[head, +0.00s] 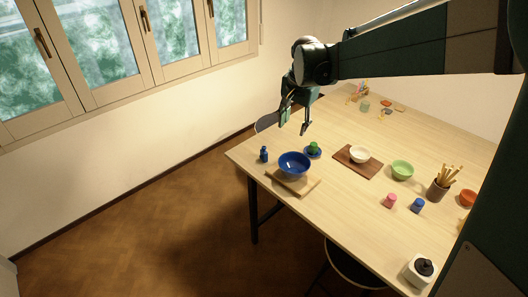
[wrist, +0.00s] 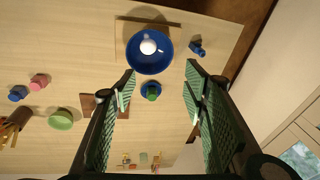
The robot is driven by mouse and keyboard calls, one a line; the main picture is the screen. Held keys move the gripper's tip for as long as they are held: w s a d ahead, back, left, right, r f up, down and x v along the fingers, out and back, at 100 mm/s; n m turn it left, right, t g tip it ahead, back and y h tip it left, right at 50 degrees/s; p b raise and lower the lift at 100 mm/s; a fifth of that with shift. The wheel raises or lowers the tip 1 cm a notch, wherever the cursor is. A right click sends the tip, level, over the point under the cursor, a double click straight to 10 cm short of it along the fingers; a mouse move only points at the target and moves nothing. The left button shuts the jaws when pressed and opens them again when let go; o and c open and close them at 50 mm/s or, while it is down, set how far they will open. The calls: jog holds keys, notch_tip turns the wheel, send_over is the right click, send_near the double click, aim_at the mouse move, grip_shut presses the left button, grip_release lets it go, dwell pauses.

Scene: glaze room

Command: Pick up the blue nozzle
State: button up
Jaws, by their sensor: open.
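A small dark blue piece with a narrower top (head: 264,155), which looks like the blue nozzle, stands upright at the table's left corner in the head view. It shows in the wrist view (wrist: 197,48) at upper right, beyond the right fingertip. A second small blue piece (head: 417,205) stands at the right beside a pink one; its shape is hard to make out. It is at the far left in the wrist view (wrist: 18,92). My gripper (head: 295,123) is open and empty, pointing down above the table, apart from both; its fingers also frame the wrist view (wrist: 160,80).
A blue bowl (head: 294,164) on a wooden board (head: 306,187) stands close to the nozzle. A green thing (head: 314,147) sits on a blue saucer (head: 307,154) near it. A white bowl (head: 360,154), green bowl (head: 402,170) and brush pot (head: 438,190) stand further right.

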jog(key=w+a+f+m+g, duration=0.1)
jog(key=w+a+f+m, duration=0.1)
jog(key=w+a+f, duration=0.5)
jog(key=m+g, duration=0.1)
jog(key=m, duration=0.1)
send_over(263, 150)
jog(key=f, duration=1.3)
jog(key=shift+s+d+f, duration=0.15)
jog(key=shift+d, duration=0.1)
jog(key=shift+w+a+f+g, duration=0.2)
jog(key=shift+a+f+g, duration=0.1)
jog(key=shift+f, duration=0.25)
jog(key=shift+f, duration=1.3)
jog(key=shift+f+p, duration=0.6)
jog(key=shift+f, duration=2)
